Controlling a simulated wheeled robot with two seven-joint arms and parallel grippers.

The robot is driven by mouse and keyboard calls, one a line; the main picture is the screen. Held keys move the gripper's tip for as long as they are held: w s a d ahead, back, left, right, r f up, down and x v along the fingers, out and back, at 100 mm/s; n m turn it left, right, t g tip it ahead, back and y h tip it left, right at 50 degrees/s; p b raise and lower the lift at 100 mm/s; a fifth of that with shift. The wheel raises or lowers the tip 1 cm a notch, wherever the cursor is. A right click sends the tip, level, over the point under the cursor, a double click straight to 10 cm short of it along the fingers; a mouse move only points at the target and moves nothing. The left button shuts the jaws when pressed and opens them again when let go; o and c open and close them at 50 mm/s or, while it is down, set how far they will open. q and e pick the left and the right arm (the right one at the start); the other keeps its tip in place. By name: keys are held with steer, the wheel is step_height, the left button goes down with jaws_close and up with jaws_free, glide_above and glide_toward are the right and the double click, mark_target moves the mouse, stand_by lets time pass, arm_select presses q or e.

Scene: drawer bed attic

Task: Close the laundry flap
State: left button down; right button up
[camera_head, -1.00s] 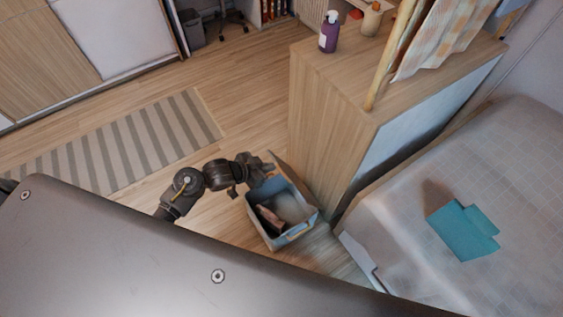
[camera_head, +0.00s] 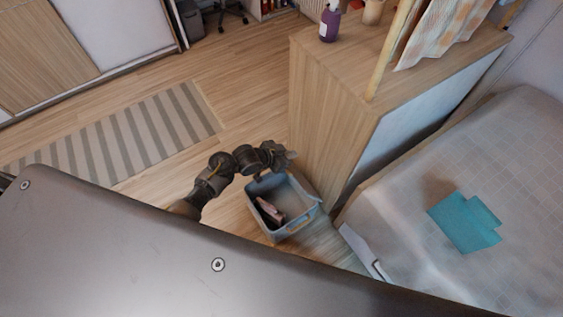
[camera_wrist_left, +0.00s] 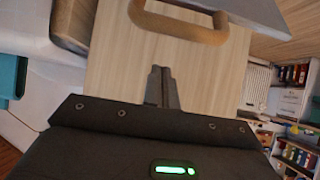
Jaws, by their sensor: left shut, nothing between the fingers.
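The laundry bin (camera_head: 308,222) is a blue-grey box with a tan handle on its front, standing on the floor beside the wooden cabinet. Its top is open and a pinkish item (camera_head: 268,210) lies inside. I cannot clearly make out the flap in the head view; it may be edge-on near the bin's back rim. My left gripper (camera_head: 291,155) is shut and empty at the bin's back edge, close to the cabinet side. In the left wrist view its closed fingers (camera_wrist_left: 161,72) point at a wood surface, below a tan handle (camera_wrist_left: 180,27) on a grey panel (camera_wrist_left: 262,12). My right gripper is not in view.
The wooden cabinet (camera_head: 325,125) stands right behind the bin, with a purple bottle (camera_head: 329,25) on top. A bed (camera_head: 400,215) with a teal cloth (camera_head: 466,224) is to the right. A striped rug (camera_head: 125,135) lies on open floor to the left.

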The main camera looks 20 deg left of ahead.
arm_select(q)
steer(key=shift+s+a+f, duration=0.85)
steer(key=shift+s+a, duration=0.15)
steer(key=shift+s, duration=0.1)
steer(key=shift+f, duration=0.15)
steer(key=shift+s+a+f, duration=0.1)
steer(key=shift+s, duration=0.05)
